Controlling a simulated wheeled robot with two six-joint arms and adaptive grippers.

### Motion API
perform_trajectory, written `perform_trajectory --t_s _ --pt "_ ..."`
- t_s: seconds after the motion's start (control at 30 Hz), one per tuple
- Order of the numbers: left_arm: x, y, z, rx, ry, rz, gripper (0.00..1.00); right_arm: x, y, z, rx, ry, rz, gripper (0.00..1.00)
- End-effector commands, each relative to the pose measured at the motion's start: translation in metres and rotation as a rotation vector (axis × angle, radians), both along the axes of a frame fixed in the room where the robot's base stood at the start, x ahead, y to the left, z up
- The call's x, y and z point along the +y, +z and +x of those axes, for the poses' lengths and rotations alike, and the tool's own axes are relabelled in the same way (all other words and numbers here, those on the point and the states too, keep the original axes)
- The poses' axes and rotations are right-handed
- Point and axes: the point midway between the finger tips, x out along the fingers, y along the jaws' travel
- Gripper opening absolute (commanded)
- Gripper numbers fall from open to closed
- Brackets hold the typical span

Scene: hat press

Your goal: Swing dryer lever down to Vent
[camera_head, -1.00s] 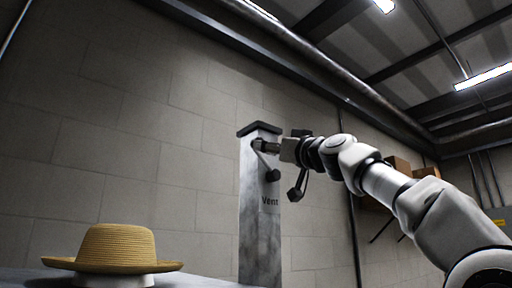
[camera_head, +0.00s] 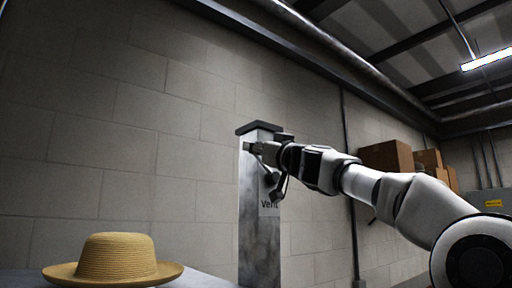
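The dryer is a grey metal column (camera_head: 259,238) with a dark cap, right of the picture's middle. The word "Vent" (camera_head: 269,205) is on its right face. A dark pivot knob (camera_head: 271,179) sits above that word, and the dark lever rod seems to rise from it to the upper left. My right gripper (camera_head: 254,147) is at the column's upper part, by the lever's top end. Its fingers are small and partly hidden, so I cannot tell whether they are closed on the lever. My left gripper is out of view.
A straw hat (camera_head: 115,258) sits on a grey table (camera_head: 205,279) at the lower left. A block wall (camera_head: 120,130) stands behind. Cardboard boxes (camera_head: 386,156) are on the right, behind my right arm.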

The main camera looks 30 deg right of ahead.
Motion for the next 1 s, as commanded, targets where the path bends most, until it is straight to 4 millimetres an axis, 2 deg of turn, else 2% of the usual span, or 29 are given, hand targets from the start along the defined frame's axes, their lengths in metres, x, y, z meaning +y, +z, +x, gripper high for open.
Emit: perform_trajectory --t_s 0.27,0.47,0.77,1.0 --pt "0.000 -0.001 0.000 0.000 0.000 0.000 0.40 0.000 -0.003 0.001 0.003 -0.002 -0.004 0.00" --pt "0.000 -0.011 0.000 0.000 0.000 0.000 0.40 0.002 -0.009 0.001 -0.001 -0.001 -0.045 0.00" --pt "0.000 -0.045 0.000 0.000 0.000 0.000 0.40 0.012 -0.029 0.000 -0.015 -0.002 -0.223 0.00" --pt "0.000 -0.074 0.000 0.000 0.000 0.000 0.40 0.020 -0.050 0.000 -0.032 -0.003 -0.441 0.00"
